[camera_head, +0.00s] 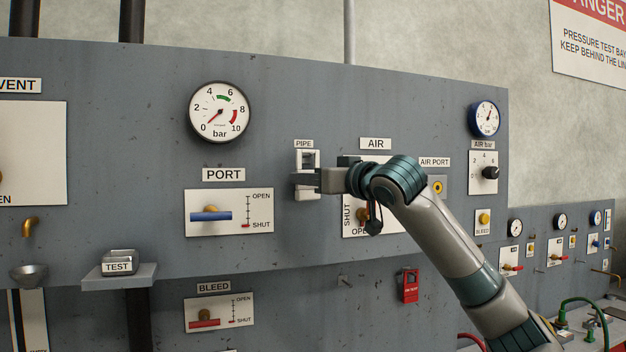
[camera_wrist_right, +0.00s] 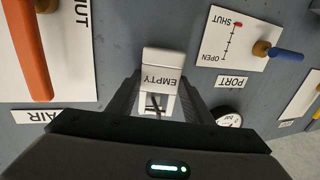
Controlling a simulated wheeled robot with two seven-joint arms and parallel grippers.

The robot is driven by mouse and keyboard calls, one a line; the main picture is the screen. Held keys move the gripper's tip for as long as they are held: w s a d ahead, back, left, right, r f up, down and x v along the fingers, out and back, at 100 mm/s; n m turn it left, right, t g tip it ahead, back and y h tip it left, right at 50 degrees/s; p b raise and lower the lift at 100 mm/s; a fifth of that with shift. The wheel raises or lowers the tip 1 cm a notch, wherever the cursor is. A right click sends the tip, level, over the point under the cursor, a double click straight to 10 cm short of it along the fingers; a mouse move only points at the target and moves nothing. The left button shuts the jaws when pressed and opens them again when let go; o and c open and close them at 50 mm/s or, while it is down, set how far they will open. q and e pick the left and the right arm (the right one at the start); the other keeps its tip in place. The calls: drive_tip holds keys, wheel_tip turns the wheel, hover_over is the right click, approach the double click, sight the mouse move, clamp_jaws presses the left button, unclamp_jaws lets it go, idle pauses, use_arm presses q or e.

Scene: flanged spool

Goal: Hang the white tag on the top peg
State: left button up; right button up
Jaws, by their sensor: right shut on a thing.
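The white tag, which reads EMPTY in the right wrist view (camera_wrist_right: 162,60), is between the fingers of my right gripper (camera_wrist_right: 157,100). In the head view the tag (camera_head: 308,193) is upright against the grey panel just below the PIPE label (camera_head: 303,143), and my right gripper (camera_head: 306,181) is shut across its middle. The tag has an opening at its top end, with something thin and dark showing there. The top peg is not clearly visible, and I cannot tell whether it passes through the opening. My left gripper is out of view.
A red tag (camera_head: 410,286) hangs lower on the panel, right of a small bare peg (camera_head: 344,281). The blue PORT handle (camera_head: 211,216) is left of my right gripper. The AIR valve plate (camera_head: 357,219) is close behind my right wrist. A small shelf (camera_head: 119,281) juts out at lower left.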

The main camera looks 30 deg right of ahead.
drive_tip(key=o, duration=1.1)
drive_tip(key=shift+s, duration=0.15)
drive_tip(key=s+b, duration=0.7)
drive_tip(key=s, duration=1)
drive_tip(key=shift+d+b, duration=0.2)
drive_tip(key=shift+b, duration=0.2)
